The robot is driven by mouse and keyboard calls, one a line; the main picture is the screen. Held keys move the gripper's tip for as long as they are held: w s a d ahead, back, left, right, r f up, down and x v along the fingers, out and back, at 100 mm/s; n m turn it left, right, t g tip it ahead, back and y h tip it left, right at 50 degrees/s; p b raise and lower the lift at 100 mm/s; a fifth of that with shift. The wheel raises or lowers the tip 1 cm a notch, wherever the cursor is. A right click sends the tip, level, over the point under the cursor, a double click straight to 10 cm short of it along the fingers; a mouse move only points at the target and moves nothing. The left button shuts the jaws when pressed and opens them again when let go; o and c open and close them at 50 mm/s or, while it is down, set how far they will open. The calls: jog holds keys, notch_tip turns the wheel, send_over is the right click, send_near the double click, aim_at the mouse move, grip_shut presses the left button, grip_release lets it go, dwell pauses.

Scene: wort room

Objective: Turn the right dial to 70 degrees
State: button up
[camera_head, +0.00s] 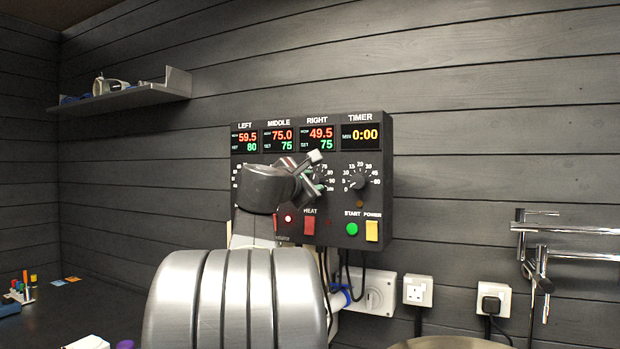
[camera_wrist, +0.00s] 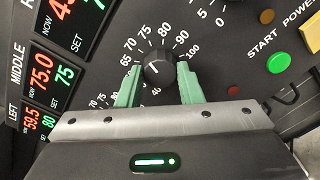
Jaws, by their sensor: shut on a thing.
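The right dial (camera_wrist: 157,68) is a round black knob on the dark control panel, ringed by white numbers that include 65, 70, 75, 80, 90 and 100. My gripper (camera_wrist: 161,80) has its green fingers on either side of the knob in the wrist view, shut on it. In the head view my gripper (camera_head: 312,182) is at the right dial and hides most of it, with part of its scale showing. The RIGHT display (camera_head: 317,138) reads 49.5 now and set 75. The knob's exact pointer direction is hard to tell.
The timer dial (camera_head: 360,182) is just right of my gripper. Below it are the green START button (camera_head: 352,229) and yellow POWER switch (camera_head: 372,231). A red HEAT switch (camera_head: 309,226) is under my gripper. My arm covers the left and middle dials.

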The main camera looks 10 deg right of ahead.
jog(key=shift+n+p, duration=0.95)
jog(key=shift+n, duration=0.65)
jog(key=o, duration=1)
jog(key=b+v, duration=0.2)
jog(key=v, duration=1.1)
jog(key=shift+s+a, duration=0.25)
jog(key=shift+s, duration=0.1)
